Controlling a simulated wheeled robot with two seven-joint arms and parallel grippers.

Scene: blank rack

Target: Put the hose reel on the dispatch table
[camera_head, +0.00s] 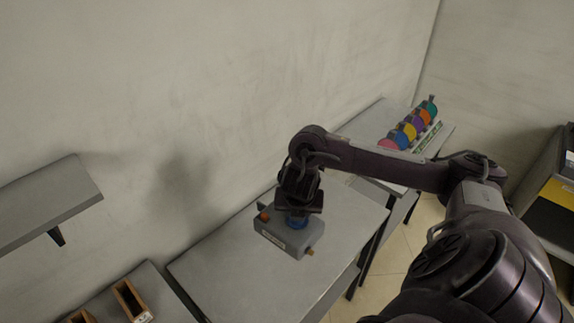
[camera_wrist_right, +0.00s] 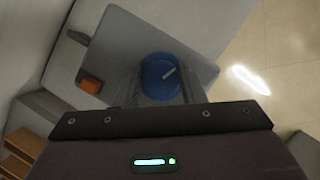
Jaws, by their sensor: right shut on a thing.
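The hose reel (camera_head: 285,238) is a grey box-like case with a pale label, an orange part on one side, a brass-coloured stub and a blue round hub on top. My right gripper (camera_head: 297,213) points down and is shut on its blue hub. The right wrist view shows the blue hub (camera_wrist_right: 160,76) between the fingers and the grey case (camera_wrist_right: 195,70) around it. The reel is over a grey table (camera_head: 225,270); I cannot tell whether it touches the top. No label shows which table is the dispatch table. My left gripper is not in view.
A rack of coloured discs (camera_head: 411,129) stands on a table farther back. A grey wall shelf (camera_head: 45,205) is at left, with wooden boxes (camera_head: 131,300) below it. A shelf unit (camera_head: 550,190) stands at right. The table's near-left part is bare.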

